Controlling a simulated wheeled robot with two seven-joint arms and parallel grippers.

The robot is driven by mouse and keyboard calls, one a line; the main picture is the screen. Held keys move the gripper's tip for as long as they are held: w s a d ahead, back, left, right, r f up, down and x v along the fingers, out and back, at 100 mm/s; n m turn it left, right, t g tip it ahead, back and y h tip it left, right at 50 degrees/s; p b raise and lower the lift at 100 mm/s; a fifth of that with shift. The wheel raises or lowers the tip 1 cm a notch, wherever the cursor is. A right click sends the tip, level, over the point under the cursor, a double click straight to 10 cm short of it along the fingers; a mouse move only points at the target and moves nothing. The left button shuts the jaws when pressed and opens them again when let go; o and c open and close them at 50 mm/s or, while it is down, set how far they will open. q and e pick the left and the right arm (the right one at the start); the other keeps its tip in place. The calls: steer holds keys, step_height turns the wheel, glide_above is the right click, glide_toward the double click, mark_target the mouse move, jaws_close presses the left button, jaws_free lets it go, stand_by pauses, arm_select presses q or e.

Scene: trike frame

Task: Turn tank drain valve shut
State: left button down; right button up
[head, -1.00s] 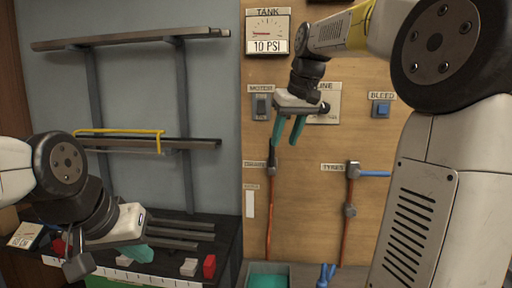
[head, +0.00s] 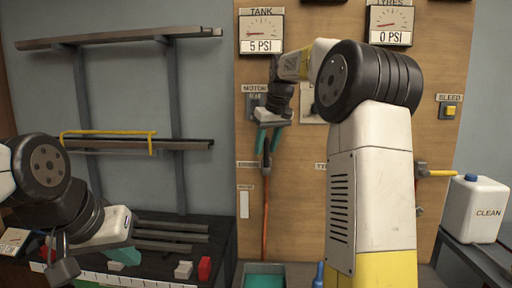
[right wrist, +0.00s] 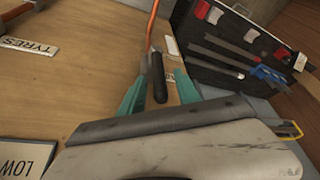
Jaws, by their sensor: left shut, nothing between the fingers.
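The drain valve's dark lever (head: 266,161) points upright above a red-orange hose on the wooden panel, beside a partly readable label. In the right wrist view the lever (right wrist: 158,78) stands between the teal fingers of my right gripper (right wrist: 158,92). The fingers are open on either side of it; I cannot tell whether either touches it. In the head view my right gripper (head: 269,141) points down at the lever's top. The tank gauge (head: 262,33) reads 5 PSI. My left gripper (head: 124,257) is shut and empty over the dark bench at lower left.
A motor switch (head: 253,104) is close to my right gripper. A second gauge (head: 389,26) reads 0 PSI. A yellow bleed button (head: 450,112), a yellow lever (head: 437,173) and a white CLEAN jug (head: 478,208) are at right. A teal-lined bin (head: 265,275) sits below.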

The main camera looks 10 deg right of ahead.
steer(key=shift+f, duration=0.15)
jaws_close()
stand_by(1.4)
